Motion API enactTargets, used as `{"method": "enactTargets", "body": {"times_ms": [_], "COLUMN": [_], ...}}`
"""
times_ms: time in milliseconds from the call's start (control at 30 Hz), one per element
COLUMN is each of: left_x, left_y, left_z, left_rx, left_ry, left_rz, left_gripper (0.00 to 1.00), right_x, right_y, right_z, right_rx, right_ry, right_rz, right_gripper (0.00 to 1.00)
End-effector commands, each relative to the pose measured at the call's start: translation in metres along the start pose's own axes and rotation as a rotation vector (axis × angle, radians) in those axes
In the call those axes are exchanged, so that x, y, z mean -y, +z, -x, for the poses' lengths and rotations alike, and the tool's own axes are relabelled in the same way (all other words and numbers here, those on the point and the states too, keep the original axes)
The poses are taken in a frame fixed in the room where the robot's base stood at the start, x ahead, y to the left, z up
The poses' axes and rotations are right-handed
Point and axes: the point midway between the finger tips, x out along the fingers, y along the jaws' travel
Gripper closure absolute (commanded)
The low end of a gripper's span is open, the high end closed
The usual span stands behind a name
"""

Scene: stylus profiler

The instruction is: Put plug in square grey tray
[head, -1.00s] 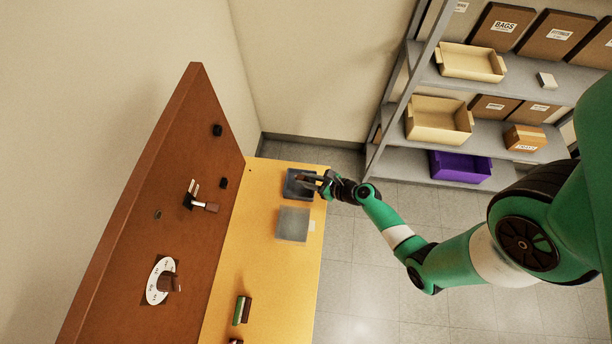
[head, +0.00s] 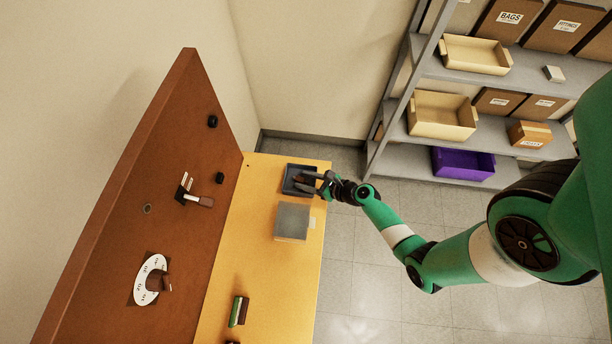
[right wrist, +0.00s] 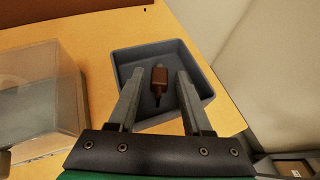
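The square grey tray (head: 287,188) sits at the far end of the yellow tabletop, and also shows in the right wrist view (right wrist: 207,83). The brown plug (right wrist: 159,78) lies inside the tray, with its dark narrow end pointing toward my gripper. My right gripper (right wrist: 158,84) is open over the tray. Its two fingers stand on either side of the plug with clear gaps, not touching it. In the head view my right gripper (head: 317,183) reaches in from the right. My left gripper is not in view.
A translucent box (head: 292,222) stands beside the tray. A brown upright panel (head: 165,190) with fittings borders the table on the left. A green and brown object (head: 239,311) lies on the near table. Shelving (head: 420,150) with bins stands behind at the right.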

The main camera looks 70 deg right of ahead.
Motion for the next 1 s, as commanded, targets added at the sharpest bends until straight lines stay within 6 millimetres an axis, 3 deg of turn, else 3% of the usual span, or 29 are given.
{"method": "enactTargets", "body": {"times_ms": [567, 1000], "left_x": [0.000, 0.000], "left_y": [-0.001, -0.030], "left_z": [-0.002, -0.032], "left_rx": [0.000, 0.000], "left_ry": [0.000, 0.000], "left_rz": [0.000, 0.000], "left_gripper": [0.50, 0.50], "right_x": [0.000, 0.000], "right_y": [0.001, 0.020], "right_z": [0.002, 0.049], "right_rx": [-0.001, -0.001], "right_ry": [0.000, -0.001], "right_rz": [-0.001, -0.003], "right_gripper": [0.44, 0.44]}}
